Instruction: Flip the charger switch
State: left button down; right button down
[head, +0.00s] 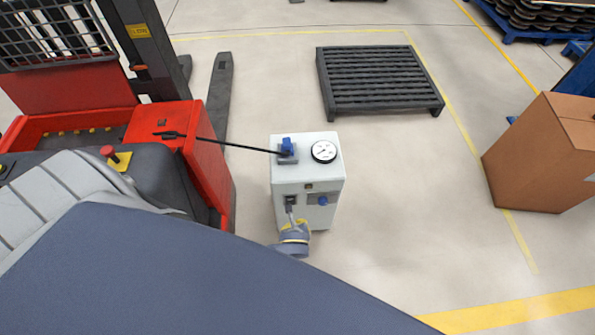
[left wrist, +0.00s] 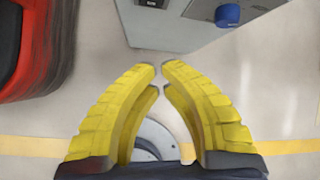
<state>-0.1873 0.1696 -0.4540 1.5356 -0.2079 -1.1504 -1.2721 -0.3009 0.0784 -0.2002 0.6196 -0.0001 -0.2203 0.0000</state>
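The charger (head: 308,172) is a pale grey-white box standing on the floor. Its front has a small dark switch housing (head: 291,200) on the left and a blue knob (head: 323,201) on the right. My left gripper (head: 292,222) is just in front of the charger, below the switch housing; contact cannot be told. In the left wrist view, the yellow fingertips (left wrist: 161,72) nearly meet with nothing visible between them. The charger front (left wrist: 175,28) lies beyond them, with the blue knob (left wrist: 228,15) at upper right and the dark housing (left wrist: 152,3) cut off at the top. My right gripper is not in view.
A blue plug (head: 287,147) and gauge (head: 323,152) are on the charger's top. A black cable (head: 235,146) runs to the red forklift (head: 165,130) at left. A dark pallet (head: 375,80) lies behind, a cardboard box (head: 540,155) stands right. Floor between is clear.

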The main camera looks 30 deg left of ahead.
aim_at(290, 201)
pick_arm(q)
jog(key=shift+s+a+r+m+y, duration=0.2)
jog(key=shift+a+m, duration=0.2)
jog(key=shift+m, duration=0.3)
jog(key=shift+s+a+r+m+y, duration=0.1)
jog(key=shift+a+m+y, duration=0.2)
jog(key=shift+m, duration=0.4)
jog(key=shift+w+f, duration=0.1)
jog(key=w+a+r+x, duration=0.1)
jog(key=x, duration=1.2)
jog(key=shift+w+r, duration=0.3)
jog(key=shift+a, duration=0.1)
jog(key=shift+a, duration=0.1)
